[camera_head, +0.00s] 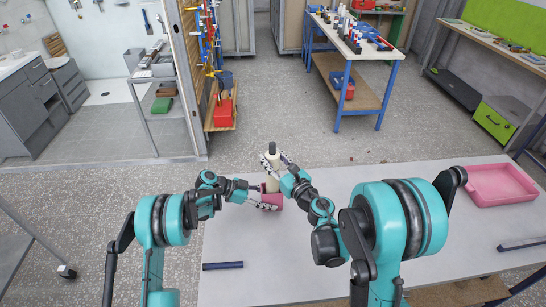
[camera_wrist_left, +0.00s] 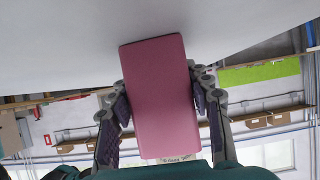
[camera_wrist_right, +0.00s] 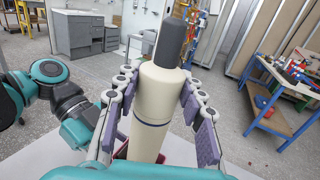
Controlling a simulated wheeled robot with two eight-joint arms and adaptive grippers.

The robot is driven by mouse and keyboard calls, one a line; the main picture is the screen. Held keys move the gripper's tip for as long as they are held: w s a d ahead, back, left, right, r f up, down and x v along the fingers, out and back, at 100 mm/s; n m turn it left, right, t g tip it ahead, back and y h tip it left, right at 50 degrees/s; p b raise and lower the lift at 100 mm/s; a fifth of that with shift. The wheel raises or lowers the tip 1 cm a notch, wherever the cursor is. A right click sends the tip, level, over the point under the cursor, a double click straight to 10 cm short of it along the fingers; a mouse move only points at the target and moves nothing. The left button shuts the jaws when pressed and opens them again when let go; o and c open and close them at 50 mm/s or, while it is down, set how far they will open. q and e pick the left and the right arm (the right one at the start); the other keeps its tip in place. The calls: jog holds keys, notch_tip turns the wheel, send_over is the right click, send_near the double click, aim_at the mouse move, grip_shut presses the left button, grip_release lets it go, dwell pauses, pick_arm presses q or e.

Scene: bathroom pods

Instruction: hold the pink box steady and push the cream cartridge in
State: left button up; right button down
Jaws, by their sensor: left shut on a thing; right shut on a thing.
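The pink box (camera_head: 272,202) stands on the white table near its far edge. My left gripper (camera_head: 262,203) is shut on it, and in the left wrist view the box (camera_wrist_left: 162,95) lies between both finger pads. The cream cartridge (camera_head: 272,178) is upright above the box, with a dark grey top. My right gripper (camera_head: 273,162) is shut on the cartridge; the right wrist view shows the cream body (camera_wrist_right: 156,100) between its fingers. The cartridge's lower end is hidden, so I cannot tell how deep it sits in the box.
A pink tray (camera_head: 500,184) lies at the table's right end. A dark blue bar (camera_head: 222,265) lies at the front left, and another dark bar (camera_head: 522,244) at the right. The white tabletop (camera_head: 330,200) between them is mostly clear.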

jog(key=c, duration=0.9)
grip_release()
pick_arm(q)
jog(key=shift+o, duration=0.2)
pick_arm(e)
jog(key=shift+o, duration=0.2)
pick_arm(q)
jog(key=shift+c, duration=0.2)
pick_arm(e)
jog(key=shift+s, duration=0.15)
jog(key=v, duration=0.7)
jog(key=shift+s+d, duration=0.1)
jog(key=shift+d, duration=0.05)
pick_arm(q)
jog(key=o, duration=1.2)
